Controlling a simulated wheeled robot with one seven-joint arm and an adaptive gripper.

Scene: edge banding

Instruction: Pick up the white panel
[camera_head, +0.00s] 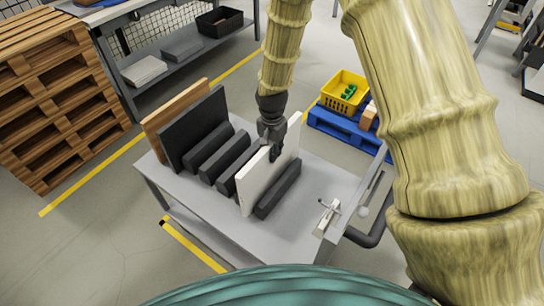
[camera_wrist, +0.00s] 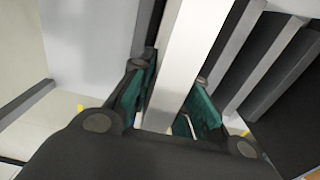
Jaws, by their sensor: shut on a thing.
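The white panel (camera_head: 266,174) stands upright in a slot between dark bars on the grey cart (camera_head: 315,190). My gripper (camera_head: 275,145) is at the panel's top edge and shut on it. In the wrist view the panel (camera_wrist: 192,55) runs between the two green-padded fingers of my gripper (camera_wrist: 172,110), one on each side. Whether the panel's lower edge touches the cart is hidden by the bars.
A black panel (camera_head: 193,130) and a wood-coloured panel (camera_head: 174,108) stand to the left in the rack of dark bars (camera_head: 222,155). A small white clamp-like part (camera_head: 327,217) lies right on the cart. A yellow crate (camera_head: 344,91) sits on a blue pallet behind. Stacked wooden pallets (camera_head: 60,95) stand left.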

